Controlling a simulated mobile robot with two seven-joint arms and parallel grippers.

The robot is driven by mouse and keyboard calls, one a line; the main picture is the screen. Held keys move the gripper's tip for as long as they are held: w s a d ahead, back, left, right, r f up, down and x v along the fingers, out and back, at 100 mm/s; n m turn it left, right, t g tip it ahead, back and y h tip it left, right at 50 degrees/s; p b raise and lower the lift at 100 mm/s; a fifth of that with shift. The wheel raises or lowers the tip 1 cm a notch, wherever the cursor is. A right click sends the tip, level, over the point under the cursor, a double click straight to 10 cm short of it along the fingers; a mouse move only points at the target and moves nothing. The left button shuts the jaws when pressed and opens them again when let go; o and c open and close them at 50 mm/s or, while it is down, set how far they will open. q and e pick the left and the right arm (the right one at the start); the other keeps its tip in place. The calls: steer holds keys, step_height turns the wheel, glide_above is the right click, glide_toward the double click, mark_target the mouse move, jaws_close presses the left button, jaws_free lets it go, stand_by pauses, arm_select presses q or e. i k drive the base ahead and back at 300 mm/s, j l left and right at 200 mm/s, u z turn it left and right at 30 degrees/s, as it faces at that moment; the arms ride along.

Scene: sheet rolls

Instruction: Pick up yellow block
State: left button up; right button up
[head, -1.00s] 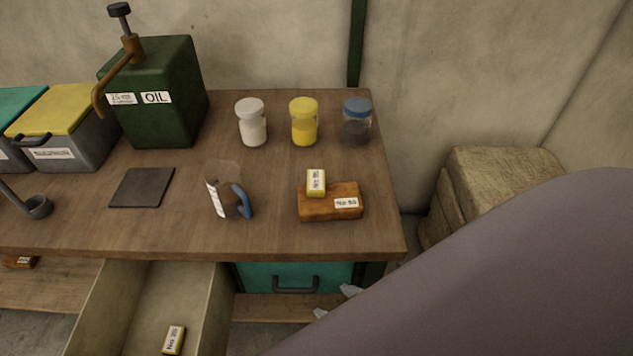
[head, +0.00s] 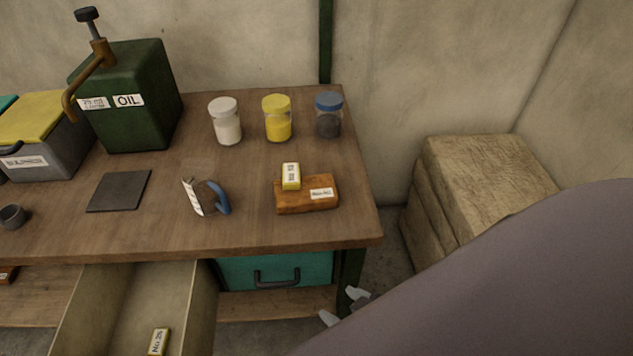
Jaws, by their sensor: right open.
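A small yellow block (head: 291,176) with a white label stands on top of an orange-brown block (head: 300,202) near the right end of the wooden table (head: 240,232). A second yellow block (head: 158,342) with a label lies inside the open drawer (head: 110,315) at the lower left. My right gripper (head: 341,307) shows only its pale fingertips, which are apart and empty, below the table's front right corner. The rest of it is hidden behind my right arm. My left gripper is not in view.
Jars with white (head: 226,122), yellow (head: 277,118) and blue (head: 329,114) lids stand behind the blocks. A clear jug with a blue handle (head: 222,198) stands left of them. A green oil can (head: 125,98) is at the back left. Stacked tan blocks (head: 480,185) stand right of the table.

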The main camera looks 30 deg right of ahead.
mark_target(291, 173)
steer(key=k+z, duration=0.15)
steer(key=z, duration=0.25)
steer(key=k+z, duration=0.1)
steer(key=z, duration=0.3)
